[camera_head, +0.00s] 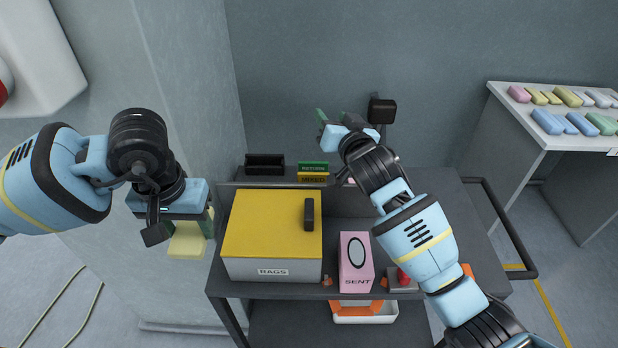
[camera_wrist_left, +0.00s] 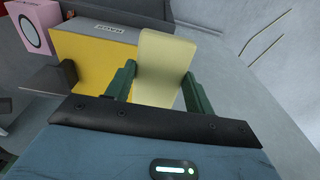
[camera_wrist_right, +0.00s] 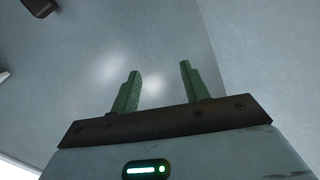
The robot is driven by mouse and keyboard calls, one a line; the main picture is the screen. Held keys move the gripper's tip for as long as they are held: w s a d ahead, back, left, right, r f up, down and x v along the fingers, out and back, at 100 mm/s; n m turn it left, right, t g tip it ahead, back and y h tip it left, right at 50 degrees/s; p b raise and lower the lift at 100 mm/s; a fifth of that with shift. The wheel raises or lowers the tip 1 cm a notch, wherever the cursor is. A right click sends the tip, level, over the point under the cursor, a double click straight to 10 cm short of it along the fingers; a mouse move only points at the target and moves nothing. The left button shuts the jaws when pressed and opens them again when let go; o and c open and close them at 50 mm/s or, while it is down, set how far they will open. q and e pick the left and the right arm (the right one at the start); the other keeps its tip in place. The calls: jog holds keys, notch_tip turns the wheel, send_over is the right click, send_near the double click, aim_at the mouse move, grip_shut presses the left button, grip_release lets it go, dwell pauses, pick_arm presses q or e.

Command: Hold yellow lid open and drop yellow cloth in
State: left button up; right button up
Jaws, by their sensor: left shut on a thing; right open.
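The rags bin has a yellow lid (camera_head: 270,222) with a black handle (camera_head: 309,213) and a grey body (camera_head: 250,269) labelled RAGS; the lid lies closed on it. The lid also shows in the left wrist view (camera_wrist_left: 88,62). My left gripper (camera_head: 195,228) is shut on the pale yellow cloth (camera_head: 187,243), which hangs left of the bin, apart from it. The cloth shows between the green fingers in the left wrist view (camera_wrist_left: 162,65). My right gripper (camera_head: 331,122) is raised behind the cart, open and empty; its fingers (camera_wrist_right: 158,88) face the bare wall.
A pink SENT box (camera_head: 356,264) and a red button (camera_head: 403,276) stand right of the bin. A black tray (camera_head: 265,165) and green and yellow signs (camera_head: 313,171) are at the cart's back. A side table (camera_head: 529,126) with coloured packs stands right.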

jog(key=s+a+f+m+g, duration=0.1)
jog(key=s+a+g, duration=0.1)
jog(key=a+g, duration=0.2)
jog(key=g+h, duration=0.5)
jog(key=g, duration=0.5)
send_near(309, 209)
jog(key=shift+n+t, duration=0.3)
jog(key=x, duration=0.9)
jog(key=shift+s+f, duration=0.1)
jog(key=shift+s, duration=0.05)
jog(key=shift+c, duration=0.4)
grip_shut()
jog(key=d, duration=1.5)
dwell(0.5)
